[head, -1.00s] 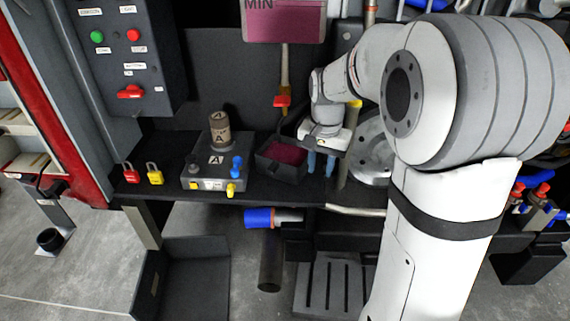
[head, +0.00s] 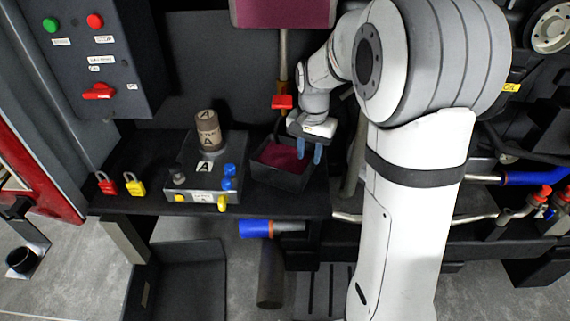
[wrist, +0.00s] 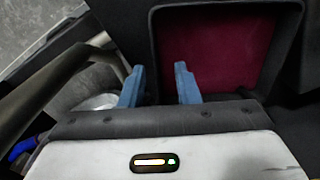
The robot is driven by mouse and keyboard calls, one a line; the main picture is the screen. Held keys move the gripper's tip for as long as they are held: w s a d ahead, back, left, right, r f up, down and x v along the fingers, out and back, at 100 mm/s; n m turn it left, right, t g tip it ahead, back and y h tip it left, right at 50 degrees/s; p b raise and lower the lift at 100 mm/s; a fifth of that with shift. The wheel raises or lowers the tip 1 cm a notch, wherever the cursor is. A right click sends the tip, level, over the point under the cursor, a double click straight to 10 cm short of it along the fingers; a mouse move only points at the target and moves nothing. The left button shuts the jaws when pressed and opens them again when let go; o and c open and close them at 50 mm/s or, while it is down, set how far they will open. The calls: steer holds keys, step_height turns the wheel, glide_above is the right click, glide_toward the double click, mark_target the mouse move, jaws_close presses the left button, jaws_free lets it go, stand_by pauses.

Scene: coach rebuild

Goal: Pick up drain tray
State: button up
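The drain tray looks to be the black open box (head: 279,176) with dark red liquid inside, on the dark bench below a red valve handle. It also shows at the upper right of the wrist view (wrist: 157,45). My gripper (head: 310,151) is at the tray's back right side, with blue fingers pointing down. In the wrist view my gripper (wrist: 159,84) has its fingers apart, with nothing clearly held. I cannot tell how high the fingertips are above the rim.
Left of the tray stands a grey box (head: 206,180) with a brown cylinder marked A. A red valve handle (head: 283,102) hangs above the tray. Red and yellow padlocks (head: 134,184) lie further left. A blue-ended pipe (head: 256,229) sticks out under the bench edge.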

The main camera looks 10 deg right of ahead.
mark_target(308, 180)
steer(key=f, duration=0.3)
steer(key=f+b, duration=0.1)
steer(key=f, duration=0.1)
steer(key=shift+s+f, duration=0.35)
steer(key=shift+s, duration=0.05)
jaws_close()
steer(key=shift+r, duration=0.1)
stand_by(0.9)
